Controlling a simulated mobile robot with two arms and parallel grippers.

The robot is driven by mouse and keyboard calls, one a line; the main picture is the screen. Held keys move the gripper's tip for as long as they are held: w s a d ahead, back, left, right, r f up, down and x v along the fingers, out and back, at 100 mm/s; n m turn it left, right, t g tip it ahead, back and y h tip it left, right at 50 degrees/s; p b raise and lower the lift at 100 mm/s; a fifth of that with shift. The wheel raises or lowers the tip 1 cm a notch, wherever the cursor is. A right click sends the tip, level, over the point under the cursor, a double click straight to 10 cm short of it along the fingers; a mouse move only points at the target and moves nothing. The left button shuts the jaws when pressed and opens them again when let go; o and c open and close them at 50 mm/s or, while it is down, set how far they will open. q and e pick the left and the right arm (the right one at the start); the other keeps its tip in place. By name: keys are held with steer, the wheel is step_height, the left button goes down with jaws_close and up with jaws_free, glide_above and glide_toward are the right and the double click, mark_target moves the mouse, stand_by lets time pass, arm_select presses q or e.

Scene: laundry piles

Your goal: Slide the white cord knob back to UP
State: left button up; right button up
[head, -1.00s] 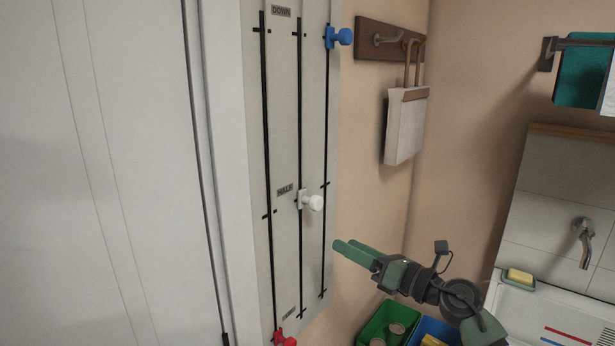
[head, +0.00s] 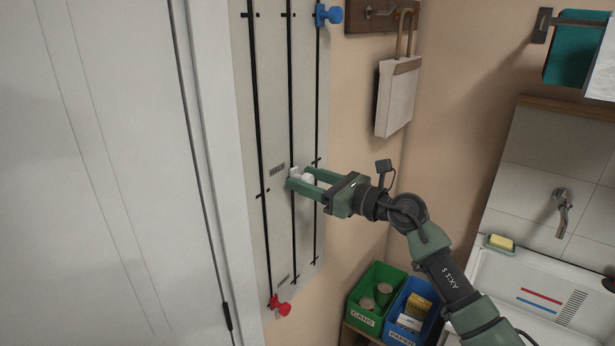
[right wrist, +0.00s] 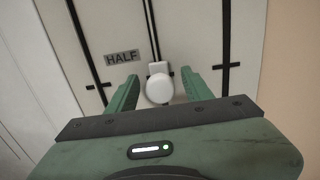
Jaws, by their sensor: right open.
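The white cord knob (head: 307,178) sits on the middle slot of the pale panel (head: 275,130), by the HALF label (head: 277,170). In the right wrist view the white knob (right wrist: 159,88) lies between my right gripper's two green fingers, with a gap on each side. My right gripper (head: 299,179) is open around the knob; the right wrist view shows its fingers (right wrist: 160,92) apart. A blue knob (head: 330,14) is high on the right slot, and a red knob (head: 281,305) is at the bottom of the left slot. My left gripper is not in view.
A white door stands left of the panel. A wooden hook rail (head: 376,14) with a hanging dustpan-like item (head: 397,98) is on the wall to the right. Green (head: 372,298) and blue (head: 408,308) bins and a white sink (head: 545,290) are lower right.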

jaws_close()
steer(key=shift+f, duration=0.25)
stand_by(1.1)
